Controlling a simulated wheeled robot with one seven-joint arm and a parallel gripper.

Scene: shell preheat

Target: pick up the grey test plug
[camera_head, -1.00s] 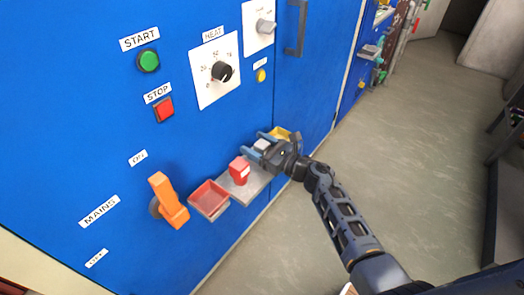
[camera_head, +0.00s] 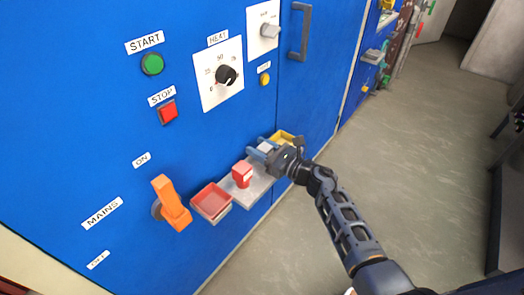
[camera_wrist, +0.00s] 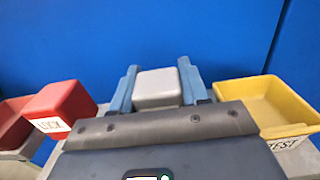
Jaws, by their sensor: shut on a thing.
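The grey test plug (camera_wrist: 157,88) is a light grey block between the two blue fingers of my gripper (camera_wrist: 157,85) in the wrist view. My gripper is shut on it, with one finger along each side. In the head view my gripper (camera_head: 263,149) is over the grey shelf on the blue cabinet front, and the plug (camera_head: 266,147) shows as a small pale patch between the fingers. The plug's lower part is hidden by my gripper, so I cannot tell whether it touches the shelf.
A red block labelled LOCK (camera_wrist: 62,108) stands left of my gripper on the shelf (camera_head: 252,190). A red tray (camera_head: 211,202) lies farther left. A yellow tray labelled TEST (camera_wrist: 290,125) is close on the right. An orange MAINS handle (camera_head: 171,202) sticks out at the left.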

